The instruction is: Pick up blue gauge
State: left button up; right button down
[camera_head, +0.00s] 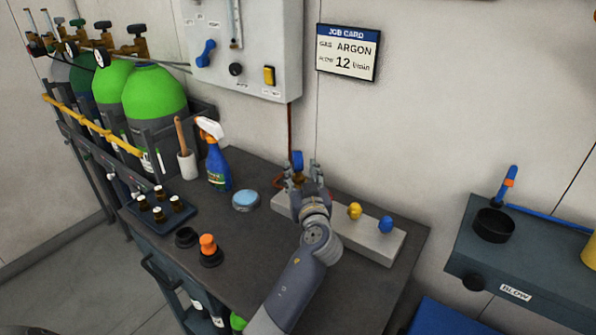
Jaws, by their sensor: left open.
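A blue gauge (297,159) with a brass-coloured lower part stands upright at the left end of a pale grey block on the bench. My left gripper (302,174) is open at this gauge, with its fingers pointing up the picture and the gauge showing between or just behind them. Whether they touch it I cannot tell. The gauge's base is partly hidden by the gripper. A second blue piece (386,225), round and smaller, sits at the right end of the block. My right gripper is not in view.
The pale block (372,245) also bears a yellow piece (355,211). On the dark bench (255,245) are a spray bottle (218,170), a blue-lidded tin (246,201), an orange-topped item (208,246) and a tray of small bottles (181,218). A wall panel (250,50) hangs behind.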

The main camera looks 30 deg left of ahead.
aim_at(299, 168)
pick_arm(q)
jog(key=x, duration=0.2)
jog(key=p+x, duration=0.1)
jog(key=shift+w+a+r, duration=0.2)
jog(key=shift+a+r, duration=0.15)
jog(key=shift+a, duration=0.05)
jog(key=shift+w+a+f, duration=0.1)
jog(key=shift+w+a, duration=0.05)
jog(key=shift+w, duration=0.1)
jog(key=shift+c, duration=0.3)
grip_shut()
